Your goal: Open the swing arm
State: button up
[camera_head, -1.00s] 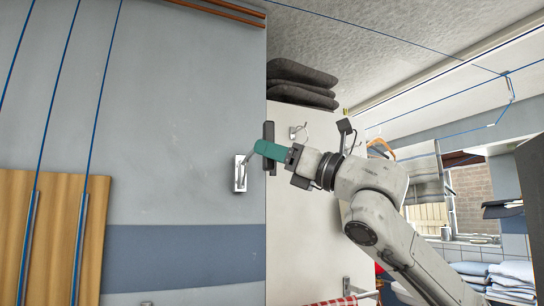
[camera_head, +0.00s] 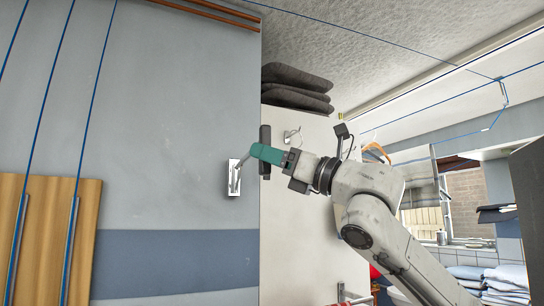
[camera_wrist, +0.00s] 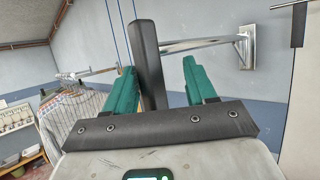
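The swing arm is a slim metal arm on a pale wall plate (camera_head: 234,179), with a dark upright bar (camera_head: 265,138) at its outer end. In the wrist view, its metal rod (camera_wrist: 200,43) runs from the wall plate (camera_wrist: 245,48) to the dark bar (camera_wrist: 149,62). My gripper (camera_head: 262,152) has teal fingers and is at the bar. In the wrist view my gripper (camera_wrist: 160,82) is open, with the bar between the fingers. The bar is close to the left finger, with a clear gap to the right finger. I cannot tell whether the left finger touches it.
Dark folded cushions (camera_head: 297,87) lie on top of a white panel (camera_head: 300,225) with a hook (camera_head: 292,134). Blue lines cross overhead. A wooden board (camera_head: 85,235) stands at the left. Striped garments hang on a rack (camera_wrist: 75,125) at the wrist view's left.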

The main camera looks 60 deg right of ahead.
jog(key=shift+d+f, duration=0.1)
jog(key=shift+f, duration=0.1)
jog(key=b+v, duration=0.3)
jog(key=v, duration=0.7)
jog(key=shift+s, duration=0.4)
